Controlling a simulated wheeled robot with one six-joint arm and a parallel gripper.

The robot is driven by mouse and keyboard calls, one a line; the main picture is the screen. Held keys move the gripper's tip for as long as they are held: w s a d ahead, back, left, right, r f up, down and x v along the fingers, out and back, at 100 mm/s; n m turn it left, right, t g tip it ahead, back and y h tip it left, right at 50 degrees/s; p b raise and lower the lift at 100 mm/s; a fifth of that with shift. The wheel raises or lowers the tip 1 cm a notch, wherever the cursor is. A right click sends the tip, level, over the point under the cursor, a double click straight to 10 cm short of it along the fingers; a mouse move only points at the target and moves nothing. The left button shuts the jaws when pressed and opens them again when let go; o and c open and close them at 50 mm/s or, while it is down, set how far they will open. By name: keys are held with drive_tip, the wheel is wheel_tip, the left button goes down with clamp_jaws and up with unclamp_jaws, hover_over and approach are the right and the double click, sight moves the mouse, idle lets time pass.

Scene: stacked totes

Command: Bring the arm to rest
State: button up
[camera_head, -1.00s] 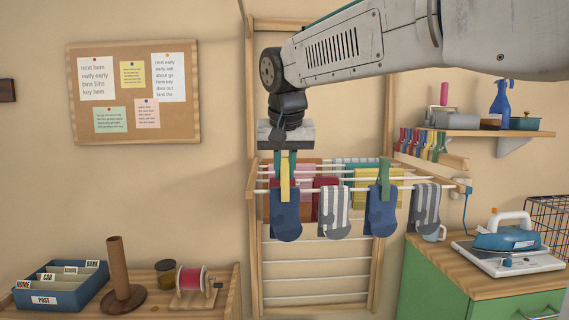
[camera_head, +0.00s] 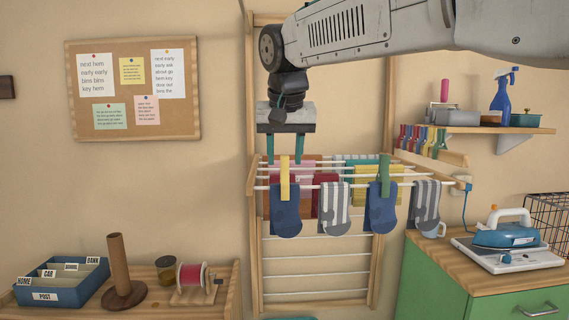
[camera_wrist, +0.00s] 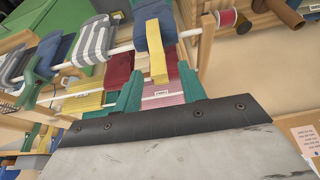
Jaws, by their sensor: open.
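My gripper (camera_head: 285,160) hangs downward over the drying rack with its two teal fingers apart and nothing between them. It stands just above and behind the yellow clothes peg (camera_head: 284,180), which sits on the front rod over a blue sock (camera_head: 286,215). In the wrist view the open fingers (camera_wrist: 160,88) flank the yellow peg (camera_wrist: 158,62) in the picture; whether they touch it cannot be told. A green peg (camera_head: 384,176) sits over a second blue sock (camera_head: 381,212). Striped grey socks (camera_head: 334,208) hang from the same rod.
The wooden drying rack (camera_head: 252,225) holds more cloths behind. Coloured pegs (camera_head: 422,139) line a rail at right, below a shelf (camera_head: 500,130). An iron (camera_head: 505,235) stands on the green cabinet (camera_head: 440,272). A blue sorting box (camera_head: 45,299) is at lower left. Open wall lies left of the gripper.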

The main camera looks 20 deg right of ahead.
drive_tip(key=v, duration=0.4)
drive_tip(key=shift+s+r, duration=0.1)
drive_tip(key=shift+r, duration=0.3)
drive_tip(key=shift+n+g, duration=0.4)
drive_tip(key=shift+n, duration=0.4)
drive_tip(key=f, duration=0.2)
drive_tip(key=s+f, duration=0.1)
drive_tip(key=f, duration=0.1)
drive_tip(key=shift+a, duration=0.2)
drive_tip(key=s+d+f+n+g, duration=0.1)
drive_tip(key=s+d+f, duration=0.1)
drive_tip(key=s+f, duration=0.9)
drive_tip(key=s+d+f+n+g+y, duration=0.1)
drive_tip(key=s+d+f, duration=0.1)
drive_tip(key=s+f, duration=1)
drive_tip(key=s, duration=0.3)
drive_tip(key=shift+s, duration=0.35)
drive_tip(key=shift+d, duration=0.1)
